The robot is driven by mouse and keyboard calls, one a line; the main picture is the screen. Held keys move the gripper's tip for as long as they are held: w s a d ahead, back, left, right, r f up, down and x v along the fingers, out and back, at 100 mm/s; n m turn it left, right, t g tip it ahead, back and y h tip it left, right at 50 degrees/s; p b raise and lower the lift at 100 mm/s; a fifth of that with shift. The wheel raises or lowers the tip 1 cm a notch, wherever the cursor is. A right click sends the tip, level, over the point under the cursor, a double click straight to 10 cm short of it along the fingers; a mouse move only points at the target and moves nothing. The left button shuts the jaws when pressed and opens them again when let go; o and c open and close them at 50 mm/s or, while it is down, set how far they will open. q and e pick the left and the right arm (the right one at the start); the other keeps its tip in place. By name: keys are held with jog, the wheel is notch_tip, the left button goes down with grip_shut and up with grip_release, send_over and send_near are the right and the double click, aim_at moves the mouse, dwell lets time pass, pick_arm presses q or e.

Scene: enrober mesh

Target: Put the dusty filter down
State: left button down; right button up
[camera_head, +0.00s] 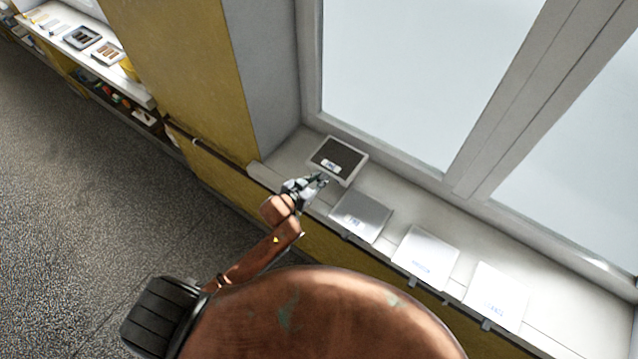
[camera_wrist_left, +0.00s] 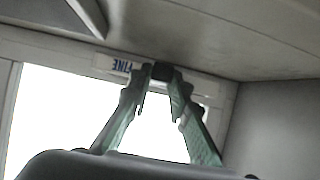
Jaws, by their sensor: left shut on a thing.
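The dusty filter (camera_head: 346,154) is a pale square frame with a dark grey mesh and a small white label, at the far end of the window sill in the head view. My left gripper (camera_head: 322,181) is at its near edge. In the left wrist view, the fingertips (camera_wrist_left: 162,76) are closed on a small black tab beside a pale edge strip (camera_wrist_left: 195,81) with a label that reads FINE upside down. I cannot tell whether the filter touches the sill or hangs just above it. My right gripper is not in view.
The white sill (camera_head: 590,320) runs along the window. A grey plate (camera_head: 366,210) and two white plates (camera_head: 430,252) (camera_head: 500,291), all labelled, lie in a row on it. A wall corner bounds the far end. A shelf (camera_head: 130,85) with small trays stands at upper left.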

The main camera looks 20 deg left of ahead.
pick_arm(q)
jog(key=shift+w+a+f, duration=0.25)
jog(key=shift+w+f, duration=0.2)
jog(key=shift+f, duration=0.1)
jog(key=shift+w+f, duration=0.1)
jog(key=shift+f, duration=1.6)
jog(key=shift+f, duration=0.15)
jog(key=c, duration=1.8)
grip_release()
